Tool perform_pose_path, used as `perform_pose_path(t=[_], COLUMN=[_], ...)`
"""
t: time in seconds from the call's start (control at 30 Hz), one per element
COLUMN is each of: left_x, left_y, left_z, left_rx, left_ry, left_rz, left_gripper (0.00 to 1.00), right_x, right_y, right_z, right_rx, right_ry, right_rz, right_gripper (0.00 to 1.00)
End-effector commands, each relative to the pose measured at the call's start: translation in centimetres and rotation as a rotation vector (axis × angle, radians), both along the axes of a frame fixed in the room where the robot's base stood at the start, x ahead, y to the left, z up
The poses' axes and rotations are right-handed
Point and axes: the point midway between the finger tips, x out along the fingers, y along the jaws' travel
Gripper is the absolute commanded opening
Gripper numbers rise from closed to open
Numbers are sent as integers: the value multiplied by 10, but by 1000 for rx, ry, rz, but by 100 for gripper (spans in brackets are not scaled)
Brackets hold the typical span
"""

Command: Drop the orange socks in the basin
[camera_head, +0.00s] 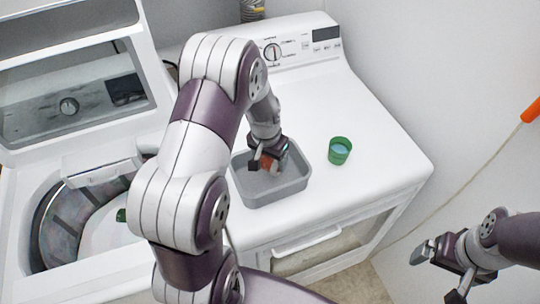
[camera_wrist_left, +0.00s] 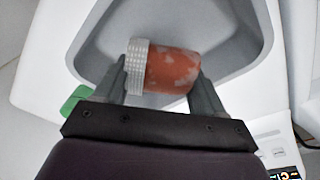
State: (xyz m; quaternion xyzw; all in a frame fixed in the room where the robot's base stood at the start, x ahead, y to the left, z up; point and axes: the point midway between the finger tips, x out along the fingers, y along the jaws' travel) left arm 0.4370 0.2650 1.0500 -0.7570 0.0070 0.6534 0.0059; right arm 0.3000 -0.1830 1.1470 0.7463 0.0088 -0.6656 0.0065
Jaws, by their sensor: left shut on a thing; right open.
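The orange socks (camera_wrist_left: 170,70), a rolled bundle with pale patches and a light ribbed cuff, are between the fingers of my left gripper (camera_wrist_left: 165,85), which is shut on them. In the head view my left gripper (camera_head: 264,160) is over the grey basin (camera_head: 281,190), with a little of the orange socks (camera_head: 270,160) showing beside the fingers. The basin also fills the upper part of the left wrist view (camera_wrist_left: 250,45). Whether the socks touch the basin floor I cannot tell. My right gripper (camera_head: 440,272) is open and empty at the lower right.
The basin stands on a white dryer top (camera_head: 375,140). A green cup (camera_head: 340,150) with blue contents stands just right of the basin. An open top-loading washer (camera_head: 100,225) is at left. An orange-handled thing (camera_head: 531,110) is by the right wall.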

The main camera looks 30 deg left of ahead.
Motion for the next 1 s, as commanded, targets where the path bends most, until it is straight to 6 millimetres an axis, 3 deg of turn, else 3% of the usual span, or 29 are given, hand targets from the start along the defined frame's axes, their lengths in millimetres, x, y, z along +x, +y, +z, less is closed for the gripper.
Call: perform_pose_path(t=[0.1, 0.13, 0.2, 0.53, 0.9, 1.0], left_x=[0, 0, 0, -1, -13, -15], left_y=[0, 0, 0, 0, 1, 0], left_z=[1, 1, 1, 8, 98, 115], left_rx=[0, 0, 0, 0, 1, 1], left_ry=[0, 0, 0, -1, -4, -1], left_rz=[0, 0, 0, 0, 0, 0], left_gripper=[35, 80, 100, 100, 100, 100], right_x=[0, 0, 0, 0, 0, 0], right_y=[0, 0, 0, 0, 0, 0], right_z=[1, 1, 1, -2, -23, -25], right_rx=[0, 0, 0, 0, 0, 0], right_ry=[0, 0, 0, 0, 0, 0], right_rz=[0, 0, 0, 0, 0, 0], right_gripper=[100, 100, 100, 100, 100, 100])
